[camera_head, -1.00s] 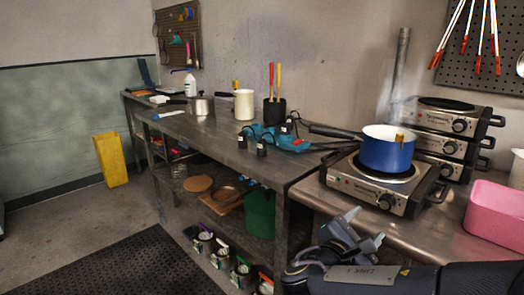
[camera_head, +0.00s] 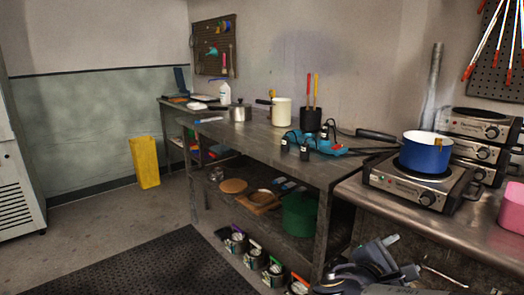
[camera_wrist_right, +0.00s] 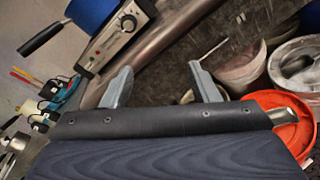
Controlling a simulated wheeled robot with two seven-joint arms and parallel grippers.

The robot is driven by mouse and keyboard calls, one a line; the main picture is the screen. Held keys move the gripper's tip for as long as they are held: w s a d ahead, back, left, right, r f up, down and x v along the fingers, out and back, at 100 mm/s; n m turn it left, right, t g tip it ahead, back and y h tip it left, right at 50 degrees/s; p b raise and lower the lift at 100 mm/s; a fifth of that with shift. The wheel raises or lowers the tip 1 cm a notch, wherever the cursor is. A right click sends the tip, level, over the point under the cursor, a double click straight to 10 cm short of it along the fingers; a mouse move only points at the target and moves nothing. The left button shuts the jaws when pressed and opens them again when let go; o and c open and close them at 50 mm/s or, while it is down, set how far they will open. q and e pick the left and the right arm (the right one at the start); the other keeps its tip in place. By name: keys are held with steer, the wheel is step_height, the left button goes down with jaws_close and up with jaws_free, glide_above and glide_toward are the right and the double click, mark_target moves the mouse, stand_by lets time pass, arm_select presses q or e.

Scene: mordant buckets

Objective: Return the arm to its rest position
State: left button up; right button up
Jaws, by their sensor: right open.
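My right gripper (camera_head: 399,256) is at the bottom right of the head view, low in front of the steel bench (camera_head: 440,232). Its two grey fingers stand apart, and no object shows between them. In the right wrist view, the open gripper (camera_wrist_right: 160,70) points toward the bench edge, with a clear gap between the fingers. Part of my right arm is cut off by the bottom of the head view. My left gripper does not show in any frame.
A blue pot (camera_head: 425,155) sits on a hot plate (camera_head: 416,181) on the bench. A pink tub (camera_head: 512,210) is at the right edge. A long worktable (camera_head: 255,138) with shelves runs back left. An orange-rimmed bucket (camera_wrist_right: 280,103) is close to the gripper. The left floor is open.

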steer(key=s+d+f+m+g+y, duration=0.3)
steer(key=s+d+f+m+g, duration=0.25)
steer(key=s, duration=0.35)
steer(key=s+a+f+m+g+y, duration=0.2)
steer(key=s+a+f+m+y, duration=0.3)
steer(key=s+f+m+y, duration=0.5)
steer(key=s+a+r+m+t+y, duration=0.3)
steer(key=a+r+m+t+y, duration=0.15)
steer(key=a, duration=0.35)
step_height(320, 180, up, 20)
steer(key=g+p, duration=0.1)
steer(key=p, duration=1.9)
steer(key=shift+f, duration=0.15)
steer(key=shift+c, duration=0.2)
